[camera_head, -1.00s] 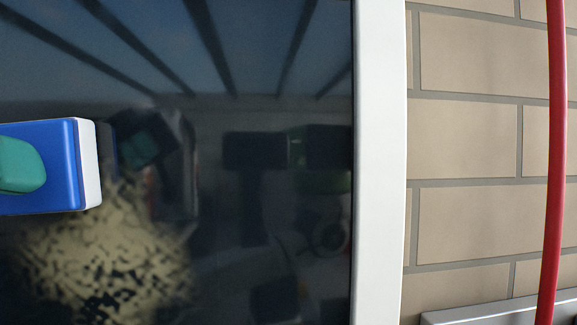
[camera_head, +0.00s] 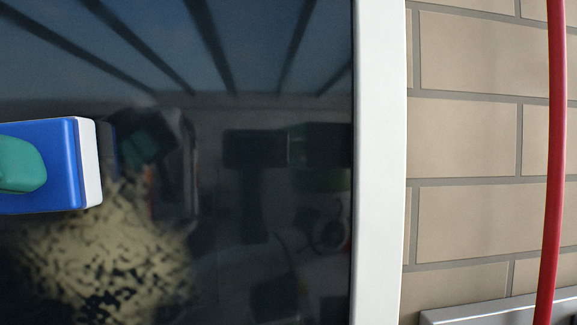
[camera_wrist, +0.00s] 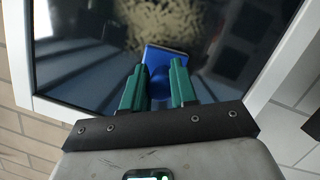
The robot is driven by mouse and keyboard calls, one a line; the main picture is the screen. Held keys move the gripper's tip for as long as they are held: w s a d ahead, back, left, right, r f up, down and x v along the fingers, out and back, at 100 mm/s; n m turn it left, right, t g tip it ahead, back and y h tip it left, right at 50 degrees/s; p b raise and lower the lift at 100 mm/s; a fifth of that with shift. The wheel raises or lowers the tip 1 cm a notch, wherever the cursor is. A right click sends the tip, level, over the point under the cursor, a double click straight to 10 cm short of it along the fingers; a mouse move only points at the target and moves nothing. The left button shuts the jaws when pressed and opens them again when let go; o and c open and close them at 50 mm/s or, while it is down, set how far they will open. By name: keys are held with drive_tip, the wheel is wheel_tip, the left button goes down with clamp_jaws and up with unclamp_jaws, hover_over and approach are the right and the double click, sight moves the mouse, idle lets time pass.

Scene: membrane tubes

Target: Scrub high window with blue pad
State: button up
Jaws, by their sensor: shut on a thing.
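The blue pad (camera_head: 52,165) has a white face on its right side and shows at the left edge of the head view. A green finger of my gripper (camera_head: 18,165) lies over its near side. In the wrist view my gripper (camera_wrist: 162,88) has its two green fingers on either side of the blue pad (camera_wrist: 158,68), shut on it. The dark, reflective window (camera_head: 240,190) has a mottled beige dirt patch (camera_head: 105,255), low and left in the head view. The patch (camera_wrist: 160,22) is beyond the pad in the wrist view. I cannot tell whether the white face touches the glass.
A white window frame (camera_head: 379,170) borders the glass on the right. Beyond it is a beige brick wall (camera_head: 463,135) with a red vertical pipe or hose (camera_head: 555,160). A grey ledge (camera_head: 500,309) juts out at the lower right.

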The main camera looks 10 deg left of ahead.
drive_tip(key=shift+f, duration=0.1)
drive_tip(key=shift+f+b, duration=1)
drive_tip(key=shift+f, duration=0.35)
drive_tip(key=shift+f+b, duration=0.95)
drive_tip(key=shift+f, duration=0.45)
drive_tip(key=shift+f, duration=0.15)
drive_tip(key=shift+f+b, duration=0.95)
drive_tip(key=shift+f, duration=0.35)
drive_tip(key=shift+f+b, duration=0.95)
drive_tip(key=shift+f, duration=0.5)
drive_tip(key=shift+f, duration=0.1)
